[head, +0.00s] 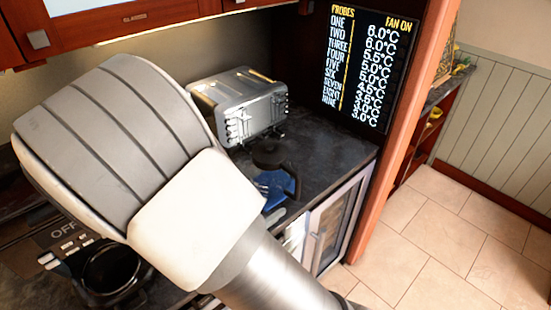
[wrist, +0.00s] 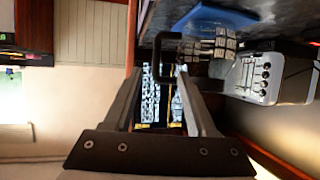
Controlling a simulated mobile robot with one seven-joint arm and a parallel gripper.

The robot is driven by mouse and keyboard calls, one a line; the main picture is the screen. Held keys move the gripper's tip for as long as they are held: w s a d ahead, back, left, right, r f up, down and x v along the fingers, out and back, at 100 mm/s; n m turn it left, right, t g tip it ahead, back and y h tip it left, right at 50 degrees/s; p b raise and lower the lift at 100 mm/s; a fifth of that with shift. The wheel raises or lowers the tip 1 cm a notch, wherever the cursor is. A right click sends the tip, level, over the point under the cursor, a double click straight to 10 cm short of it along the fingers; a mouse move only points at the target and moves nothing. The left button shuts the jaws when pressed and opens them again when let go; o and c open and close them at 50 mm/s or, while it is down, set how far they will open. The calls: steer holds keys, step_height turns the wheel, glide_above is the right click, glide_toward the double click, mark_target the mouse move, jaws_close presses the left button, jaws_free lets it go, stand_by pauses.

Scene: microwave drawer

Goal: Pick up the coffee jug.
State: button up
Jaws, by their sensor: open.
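The coffee jug appears to be the dark-topped vessel on the counter in the head view, with a black lid (head: 268,153) and a black handle (head: 291,172). My arm hides part of its surroundings there. In the wrist view the black, squared handle loop (wrist: 157,50) shows close ahead, in line with the gap between my fingertips. My gripper (wrist: 160,73) is open, its two fingers spread on either side of the view's middle. I cannot tell whether the handle is between the fingers or just beyond them. No clear contact shows.
A silver toaster (head: 243,105) stands behind the jug, also in the wrist view (wrist: 262,76). A blue item (head: 236,190) lies beside the jug. A dark panel (head: 355,65) with temperature readings stands behind the counter. The tiled floor (head: 440,240) at right is clear.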

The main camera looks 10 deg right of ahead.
mark_target(297, 193)
steer(key=shift+h, duration=0.3)
steer(key=x, duration=1.2)
steer(key=shift+s+d+b, duration=0.15)
steer(key=shift+d+b, duration=0.1)
steer(key=shift+b, duration=0.05)
steer(key=shift+f+x, duration=0.1)
steer(key=shift+x, duration=1.25)
steer(key=shift+f+x, duration=0.15)
steer(key=shift+x, duration=1.15)
steer(key=shift+a, duration=0.2)
steer(key=shift+c, duration=0.4)
jaws_close()
